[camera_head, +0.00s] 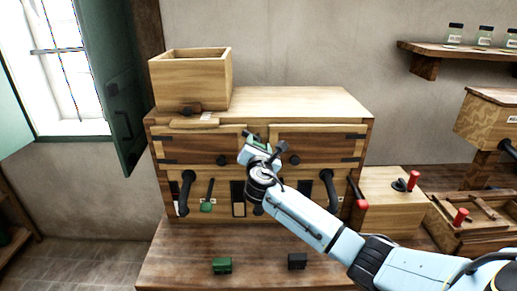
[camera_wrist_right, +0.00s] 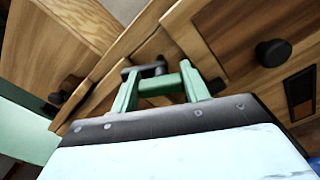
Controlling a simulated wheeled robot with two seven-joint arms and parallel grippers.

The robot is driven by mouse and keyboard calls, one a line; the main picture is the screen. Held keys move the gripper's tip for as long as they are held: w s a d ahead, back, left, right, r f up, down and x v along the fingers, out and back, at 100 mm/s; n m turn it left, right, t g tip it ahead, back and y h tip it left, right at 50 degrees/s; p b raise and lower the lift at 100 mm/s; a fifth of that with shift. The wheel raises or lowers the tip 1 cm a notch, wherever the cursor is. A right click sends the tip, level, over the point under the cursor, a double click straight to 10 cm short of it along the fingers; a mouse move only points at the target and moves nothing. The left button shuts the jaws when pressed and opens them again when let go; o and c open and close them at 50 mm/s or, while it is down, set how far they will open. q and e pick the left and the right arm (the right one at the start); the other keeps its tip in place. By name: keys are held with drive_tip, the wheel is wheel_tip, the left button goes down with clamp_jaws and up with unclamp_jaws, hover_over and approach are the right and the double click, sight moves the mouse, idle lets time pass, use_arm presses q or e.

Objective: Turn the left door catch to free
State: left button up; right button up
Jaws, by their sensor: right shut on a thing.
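The wooden cabinet (camera_head: 300,103) has a left door (camera_head: 200,146) and a right door (camera_head: 330,143), each with a dark round knob; both look shut. My right gripper (camera_head: 257,142) is at the cabinet front between the two knobs, and its hand hides most of the catch in the head view. In the right wrist view its two green fingers (camera_wrist_right: 160,82) are closed about a dark catch (camera_wrist_right: 150,70) near the door seam. The catch's exact turn is hard to tell. My left gripper is in neither view.
An open wooden box (camera_head: 190,82) stands on the cabinet top. Below the doors are black handles (camera_head: 186,192) and a green-ended lever (camera_head: 207,197). A green block (camera_head: 222,266) and a dark block (camera_head: 297,261) sit on the bench in front.

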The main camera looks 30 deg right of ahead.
drive_tip(key=m+b, duration=0.2)
drive_tip(key=m, duration=0.3)
drive_tip(key=shift+f, duration=0.15)
drive_tip(key=shift+m+b, duration=0.6)
drive_tip(key=shift+m, duration=1.1)
drive_tip(key=o, duration=1)
drive_tip(key=shift+d, duration=0.1)
drive_tip(key=b+v, duration=0.1)
drive_tip(key=v, duration=1.2)
drive_tip(key=shift+s, duration=0.25)
